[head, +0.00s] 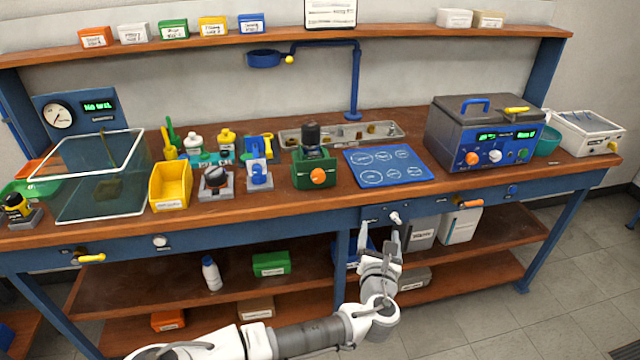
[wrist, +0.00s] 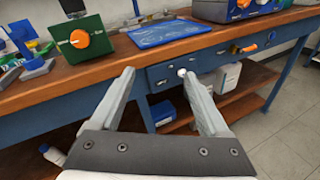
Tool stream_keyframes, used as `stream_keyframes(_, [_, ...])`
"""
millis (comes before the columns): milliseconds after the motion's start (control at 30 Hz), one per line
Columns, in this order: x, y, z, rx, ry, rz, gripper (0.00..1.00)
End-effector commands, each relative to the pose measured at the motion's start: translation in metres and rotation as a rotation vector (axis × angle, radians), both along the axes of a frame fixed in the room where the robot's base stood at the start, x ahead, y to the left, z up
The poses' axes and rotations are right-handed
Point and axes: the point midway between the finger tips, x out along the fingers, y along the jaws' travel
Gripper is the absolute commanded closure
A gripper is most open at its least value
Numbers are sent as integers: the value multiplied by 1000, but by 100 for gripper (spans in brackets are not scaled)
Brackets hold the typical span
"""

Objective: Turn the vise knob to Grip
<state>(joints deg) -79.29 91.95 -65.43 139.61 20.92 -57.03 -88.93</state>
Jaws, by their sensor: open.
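The vise is a green block (head: 301,172) on the bench top near the front edge, with a dark cylindrical part (head: 311,134) held at its top. Its orange knob (head: 318,176) is on the front face. In the wrist view the knob (wrist: 79,39) shows at the upper left, on the green vise body (wrist: 92,46). Its label is too small to read. My gripper (head: 394,238) is in front of the bench, below and to the right of the knob, apart from it. In the wrist view my gripper (wrist: 157,78) is open and empty.
A blue mat (head: 388,182) lies right of the vise, and a blue stand (head: 259,178) is left of it. A white knob (head: 395,217) on the bench front is close to my gripper. A grey box with dials (head: 480,135) stands farther right.

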Motion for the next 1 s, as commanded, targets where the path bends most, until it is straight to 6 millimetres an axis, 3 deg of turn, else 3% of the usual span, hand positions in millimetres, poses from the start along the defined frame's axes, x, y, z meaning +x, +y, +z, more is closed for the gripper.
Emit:
stream_keyframes(100, [2,42,13,-192,-67,179,21])
stream_keyframes(300, [-4,90,24,-377,-145,359,21])
stream_keyframes(567, [8,106,27,-418,-167,402,21])
stream_keyframes(1000, [88,127,27,-414,-165,399,21])
